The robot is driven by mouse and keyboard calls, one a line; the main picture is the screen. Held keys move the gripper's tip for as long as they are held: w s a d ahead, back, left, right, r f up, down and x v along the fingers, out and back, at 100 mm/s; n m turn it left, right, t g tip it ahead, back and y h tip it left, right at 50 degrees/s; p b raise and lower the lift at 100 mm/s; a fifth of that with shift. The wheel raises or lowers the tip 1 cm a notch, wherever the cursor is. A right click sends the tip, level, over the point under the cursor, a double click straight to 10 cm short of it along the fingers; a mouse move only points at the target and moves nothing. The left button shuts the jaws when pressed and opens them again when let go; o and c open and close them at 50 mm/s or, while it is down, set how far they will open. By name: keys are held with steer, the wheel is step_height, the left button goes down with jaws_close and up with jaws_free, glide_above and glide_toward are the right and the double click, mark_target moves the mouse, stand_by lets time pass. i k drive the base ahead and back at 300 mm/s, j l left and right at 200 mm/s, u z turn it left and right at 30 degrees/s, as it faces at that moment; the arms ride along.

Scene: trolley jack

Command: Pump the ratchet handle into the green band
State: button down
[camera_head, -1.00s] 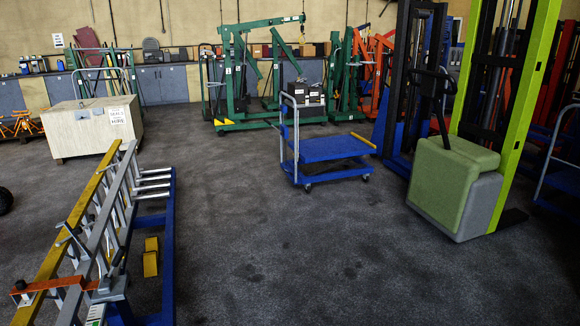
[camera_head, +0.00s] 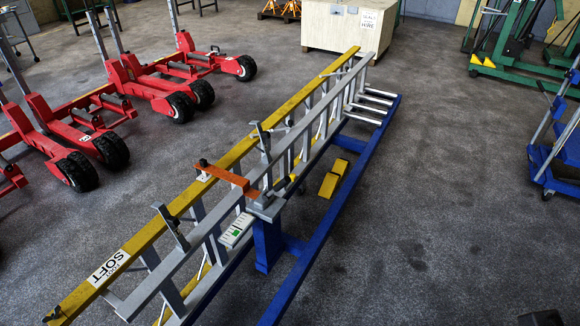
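An orange bar with a dark knob (camera_head: 228,177), which looks like the ratchet handle, lies across the yellow-and-grey ladder (camera_head: 300,113) near the middle of the picture. Its right end meets a grey metal block (camera_head: 265,205). A white scale plate (camera_head: 236,231) sits just below that block and carries a small green band (camera_head: 236,233); no pointer on it can be made out. The ladder rests on a blue frame (camera_head: 318,190). My gripper cannot be made out; only a small dark shape shows at the bottom right edge, and I cannot tell what it is.
Red wheeled jacks (camera_head: 150,85) stand at the left. A pale crate (camera_head: 342,25) is behind the ladder. A yellow block (camera_head: 333,179) lies by the blue frame. A blue trolley (camera_head: 560,155) is at the right edge. The floor right of the ladder is clear.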

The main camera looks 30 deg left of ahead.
mark_target(278, 188)
steer(key=i+z, duration=0.1)
steer(key=i, duration=0.5)
steer(key=i+z, duration=0.15)
steer(key=i, duration=0.45)
steer(key=i+j+z, duration=0.1)
steer(key=i, duration=0.45)
steer(key=i+z, duration=0.2)
steer(key=i, duration=0.5)
steer(key=i+j+z, duration=0.2)
steer(key=i, duration=0.45)
steer(key=l+z, duration=0.1)
steer(key=z, duration=5.2)
